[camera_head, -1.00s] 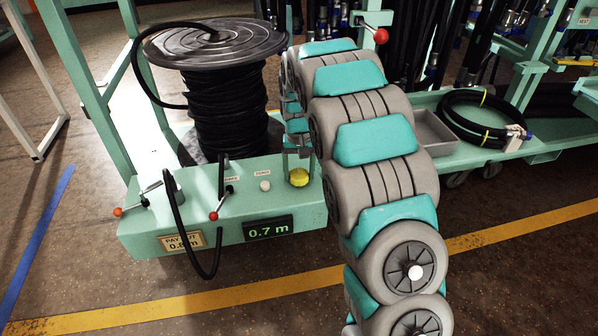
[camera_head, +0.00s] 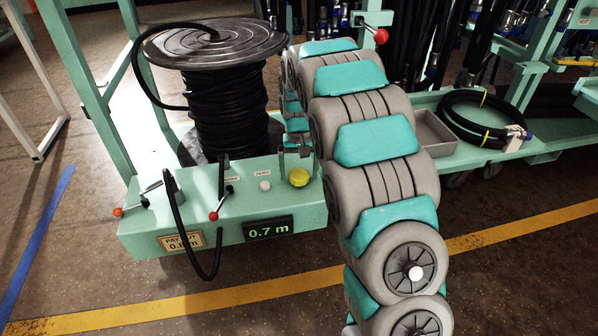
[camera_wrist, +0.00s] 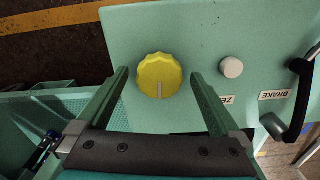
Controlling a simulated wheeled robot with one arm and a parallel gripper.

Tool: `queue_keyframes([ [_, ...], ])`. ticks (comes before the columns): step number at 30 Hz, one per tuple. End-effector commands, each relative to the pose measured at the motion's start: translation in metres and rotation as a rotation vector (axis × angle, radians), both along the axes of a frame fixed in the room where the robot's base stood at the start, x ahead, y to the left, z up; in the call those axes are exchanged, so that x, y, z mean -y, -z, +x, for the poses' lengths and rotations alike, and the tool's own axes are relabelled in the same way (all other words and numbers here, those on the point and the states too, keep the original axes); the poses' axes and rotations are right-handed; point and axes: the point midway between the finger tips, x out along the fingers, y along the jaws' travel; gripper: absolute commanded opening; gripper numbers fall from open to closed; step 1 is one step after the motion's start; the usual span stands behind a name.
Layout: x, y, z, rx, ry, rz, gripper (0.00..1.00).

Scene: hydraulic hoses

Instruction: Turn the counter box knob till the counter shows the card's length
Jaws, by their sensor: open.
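The yellow knob (camera_head: 299,177) sits on top of the green counter box (camera_head: 140,232), near its right end. It also shows in the wrist view (camera_wrist: 159,75), with its pale pointer line toward the bottom of the picture. My gripper (camera_head: 296,155) is open and empty just behind and above the knob. In the wrist view the fingers (camera_wrist: 160,72) appear on either side of the knob with gaps, not touching it. The counter display (camera_head: 268,229) reads 0.7 m. The pay-out card (camera_head: 181,242) is partly covered by the hose; its last digit looks like 8 but is unclear.
A white button (camera_head: 265,185) stands left of the knob, labelled zero. A red-tipped brake lever (camera_head: 221,203) and a hanging black hose (camera_head: 181,222) are farther left. The hose reel (camera_head: 232,110) stands behind. A grey tray (camera_head: 434,133) and coiled hose (camera_head: 484,118) lie right.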

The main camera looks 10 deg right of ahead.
Motion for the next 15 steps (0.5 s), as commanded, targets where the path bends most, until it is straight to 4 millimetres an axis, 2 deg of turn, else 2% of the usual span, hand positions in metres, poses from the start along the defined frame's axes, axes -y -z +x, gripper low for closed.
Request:
queue_keyframes([
  [5, 0.0, -0.017, 0.002, 0.007, 0.0, 0.0, 1.0],
  [15, 0.0, -0.069, 0.001, 0.003, 0.0, 0.0, 1.0],
])
